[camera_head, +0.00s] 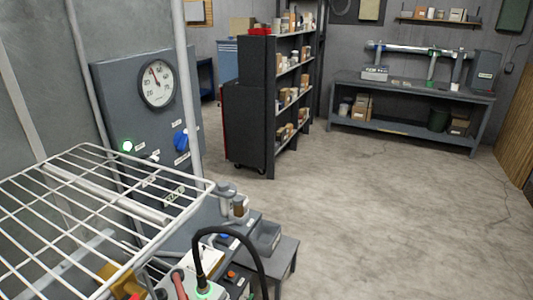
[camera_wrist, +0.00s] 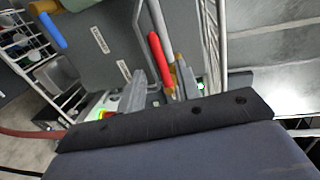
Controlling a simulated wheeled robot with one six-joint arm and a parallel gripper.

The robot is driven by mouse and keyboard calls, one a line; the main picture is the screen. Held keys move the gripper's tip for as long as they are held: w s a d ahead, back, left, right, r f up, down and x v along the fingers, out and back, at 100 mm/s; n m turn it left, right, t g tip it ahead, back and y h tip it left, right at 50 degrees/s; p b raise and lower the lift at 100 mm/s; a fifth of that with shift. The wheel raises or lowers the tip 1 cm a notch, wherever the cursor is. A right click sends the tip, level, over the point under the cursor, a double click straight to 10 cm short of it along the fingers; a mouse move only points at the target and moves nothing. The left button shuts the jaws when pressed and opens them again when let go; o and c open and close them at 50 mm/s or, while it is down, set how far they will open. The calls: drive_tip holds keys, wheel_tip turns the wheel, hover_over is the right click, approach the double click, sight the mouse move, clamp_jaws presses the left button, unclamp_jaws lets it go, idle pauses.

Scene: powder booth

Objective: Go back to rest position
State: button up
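My gripper (camera_wrist: 160,86) shows in the wrist view. Its two grey fingers stand apart, with a gap between them, so it is open. A red and orange handle (camera_wrist: 160,58) shows beyond the gap; it does not appear to be gripped. I cannot make out my gripper in the head view.
A white wire rack (camera_head: 95,205) fills the lower left, before a grey panel with a gauge (camera_head: 157,84). A black cable (camera_head: 235,231) arches over cluttered equipment. Shelves (camera_head: 282,98) and a workbench (camera_head: 410,95) stand farther back. The floor (camera_head: 390,205) at right is clear.

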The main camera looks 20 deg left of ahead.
drive_tip(key=f+p+v, duration=0.1)
drive_tip(key=v, duration=0.3)
drive_tip(key=x, duration=0.3)
drive_tip(key=b+x, duration=0.1)
drive_tip(key=x, duration=0.2)
drive_tip(key=r+x, duration=0.1)
drive_tip(key=x, duration=0.3)
drive_tip(key=shift+a, duration=0.1)
drive_tip(key=shift+a+f+b, duration=0.2)
drive_tip(key=shift+f+b, duration=0.15)
drive_tip(key=shift+b, duration=0.2)
drive_tip(key=shift+d+f+n+b, duration=0.1)
drive_tip(key=shift+d+n+b, duration=0.05)
drive_tip(key=shift+n+b, duration=0.3)
drive_tip(key=shift+f+n, duration=0.15)
drive_tip(key=shift+n, duration=0.2)
drive_tip(key=shift+t, duration=0.4)
drive_tip(key=shift+w, duration=0.1)
